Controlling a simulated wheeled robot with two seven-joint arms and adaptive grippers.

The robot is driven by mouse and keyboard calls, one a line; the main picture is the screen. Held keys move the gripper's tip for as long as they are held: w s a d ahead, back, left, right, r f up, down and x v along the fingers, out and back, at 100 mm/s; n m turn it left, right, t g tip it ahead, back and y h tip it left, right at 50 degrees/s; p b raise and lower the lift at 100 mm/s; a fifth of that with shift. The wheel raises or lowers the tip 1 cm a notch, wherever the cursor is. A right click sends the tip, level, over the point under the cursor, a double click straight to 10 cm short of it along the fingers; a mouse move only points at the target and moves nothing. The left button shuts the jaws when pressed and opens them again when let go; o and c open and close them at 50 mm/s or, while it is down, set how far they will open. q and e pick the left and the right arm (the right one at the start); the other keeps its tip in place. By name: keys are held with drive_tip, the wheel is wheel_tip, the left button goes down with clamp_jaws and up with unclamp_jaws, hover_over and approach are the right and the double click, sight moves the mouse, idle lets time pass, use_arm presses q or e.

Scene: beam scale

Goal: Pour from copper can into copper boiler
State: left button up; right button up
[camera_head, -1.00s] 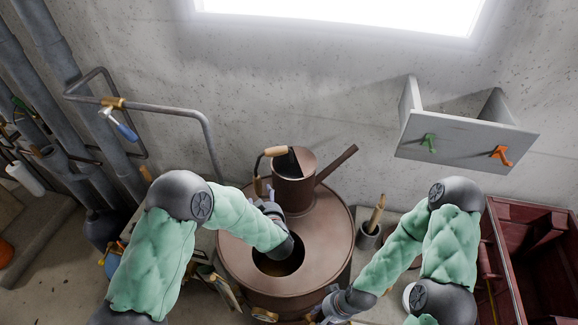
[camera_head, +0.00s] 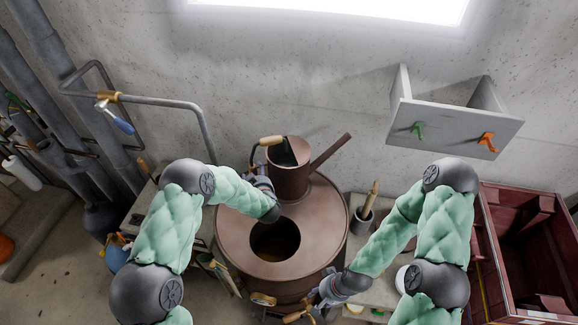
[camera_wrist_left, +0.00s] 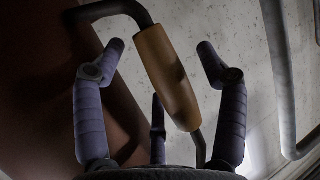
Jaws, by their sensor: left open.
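The copper can (camera_head: 288,180), with a long spout pointing up and right, stands upright on the rear top of the copper boiler (camera_head: 322,235). The boiler's round opening (camera_head: 275,241) faces up in front of the can. My left gripper (camera_head: 261,182) is at the can's left side, by its handle. In the left wrist view the wooden handle grip (camera_wrist_left: 167,78) lies between the spread fingers of my left gripper (camera_wrist_left: 160,58), with gaps on both sides. My right gripper (camera_head: 322,299) is low at the boiler's front right; its fingers are too small to read.
A grey wall shelf (camera_head: 455,125) with green and orange hooks hangs at the right. A dark red crate (camera_head: 500,275) stands below it. A pot with a wooden-handled tool (camera_head: 363,220) is right of the boiler. Pipes (camera_head: 165,103) run along the left wall.

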sight(253, 156)
use_arm(q)
drive_tip(key=shift+w, duration=0.2)
clamp_jaws()
drive_tip(key=shift+w+r, duration=0.1)
drive_tip(key=shift+r, duration=0.05)
drive_tip(key=shift+r, duration=0.35)
wheel_tip(253, 156, up, 9)
drive_tip(key=shift+r+b, duration=0.15)
drive_tip(key=shift+b, duration=0.5)
drive_tip(key=c, duration=0.7)
unclamp_jaws()
drive_tip(key=shift+c, duration=0.2)
clamp_jaws()
